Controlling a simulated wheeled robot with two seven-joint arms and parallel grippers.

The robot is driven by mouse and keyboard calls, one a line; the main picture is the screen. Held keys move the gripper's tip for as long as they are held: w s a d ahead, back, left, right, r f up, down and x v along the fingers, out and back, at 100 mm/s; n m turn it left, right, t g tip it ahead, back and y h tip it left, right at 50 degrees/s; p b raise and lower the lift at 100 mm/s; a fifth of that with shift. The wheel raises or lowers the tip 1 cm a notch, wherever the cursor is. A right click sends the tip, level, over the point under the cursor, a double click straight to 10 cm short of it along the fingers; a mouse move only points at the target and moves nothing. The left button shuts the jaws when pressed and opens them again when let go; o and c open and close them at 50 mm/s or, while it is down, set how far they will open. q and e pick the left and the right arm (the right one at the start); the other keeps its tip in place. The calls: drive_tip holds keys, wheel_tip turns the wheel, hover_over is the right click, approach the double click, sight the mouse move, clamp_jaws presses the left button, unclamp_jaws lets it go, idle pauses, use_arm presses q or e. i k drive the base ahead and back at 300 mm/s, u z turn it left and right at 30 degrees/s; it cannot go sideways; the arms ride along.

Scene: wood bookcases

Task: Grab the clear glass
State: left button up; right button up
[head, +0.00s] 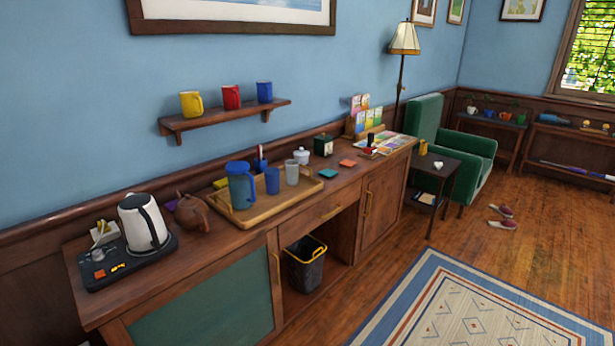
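A clear, whitish glass (292,172) stands upright on a wooden tray (250,217) on the sideboard. A blue cup (272,181) stands close to its left, and a blue pitcher (241,185) stands further left on the same tray. A white lidded pot (301,156) is just behind the glass, on the sideboard. Neither of my grippers shows in the head view.
A white kettle (143,222) on a dark base and a brown teapot (191,213) stand left of the tray. A wall shelf (225,119) holds yellow, red and blue mugs above. Open wood floor and a patterned rug (470,310) lie in front and right.

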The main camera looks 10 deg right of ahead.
sight(291, 167)
drive_tip(key=z, duration=1.75)
drive_tip(key=i, duration=3.45)
drive_tip(key=u, duration=2.15)
